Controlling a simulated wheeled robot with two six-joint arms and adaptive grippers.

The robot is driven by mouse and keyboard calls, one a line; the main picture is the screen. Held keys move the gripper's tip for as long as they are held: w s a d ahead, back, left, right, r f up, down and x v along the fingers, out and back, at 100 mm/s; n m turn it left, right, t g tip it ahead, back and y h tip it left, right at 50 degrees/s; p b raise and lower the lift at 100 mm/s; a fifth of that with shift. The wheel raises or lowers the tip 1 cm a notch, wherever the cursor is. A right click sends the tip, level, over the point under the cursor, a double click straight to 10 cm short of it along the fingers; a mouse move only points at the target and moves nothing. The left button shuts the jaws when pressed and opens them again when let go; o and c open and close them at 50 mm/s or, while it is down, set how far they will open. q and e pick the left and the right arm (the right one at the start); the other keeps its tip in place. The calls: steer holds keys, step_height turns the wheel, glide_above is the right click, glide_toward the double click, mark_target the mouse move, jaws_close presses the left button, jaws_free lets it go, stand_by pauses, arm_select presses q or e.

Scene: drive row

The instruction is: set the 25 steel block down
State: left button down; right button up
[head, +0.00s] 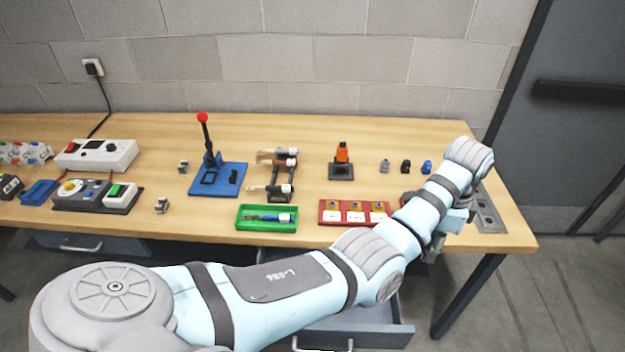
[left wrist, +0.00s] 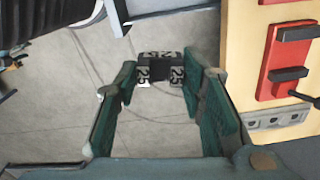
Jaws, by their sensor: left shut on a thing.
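The 25 steel block (left wrist: 160,68) is dark with pale faces marked 25. In the left wrist view it sits between the fingertips of my left gripper (left wrist: 158,78), which is shut on it. The grey floor shows behind the block, and the table edge is to its right. In the head view my left gripper (head: 436,245) is at the table's front right edge, partly hidden by my arm. I cannot make out the block there. My right gripper is in neither view.
A grey strip with holes (head: 488,213) lies at the table's right end; it also shows in the left wrist view (left wrist: 275,120), near a red panel with dark bars (left wrist: 290,52). A red tray (head: 325,216) and a green tray (head: 250,225) are further left. A drawer (head: 375,335) stands open below.

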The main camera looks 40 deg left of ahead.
arm_select(q)
steer(key=s+a+f+n+p, duration=0.15)
steer(key=s+a+f, duration=0.25)
steer(key=s+a, duration=0.4)
steer(key=s+a+f+n+p, duration=0.1)
steer(key=s+a+f+p, duration=0.2)
steer(key=s+a, duration=0.55)
steer(key=shift+m, duration=0.25)
steer(key=a+f+b, duration=0.1)
steer(key=f+b, duration=0.1)
steer(key=f, duration=0.5)
steer(key=w+f+b, duration=0.1)
steer(key=f+b, duration=0.1)
steer(key=f, duration=0.4)
steer(key=w+a+f+b, duration=0.1)
steer(key=f+b, duration=0.2)
steer(key=f, duration=0.4)
steer(key=shift+a+f, duration=0.3)
steer(key=shift+f, duration=0.05)
steer(key=shift+r, duration=0.1)
steer(key=c, duration=1.1)
jaws_free()
steer(key=shift+o, duration=0.2)
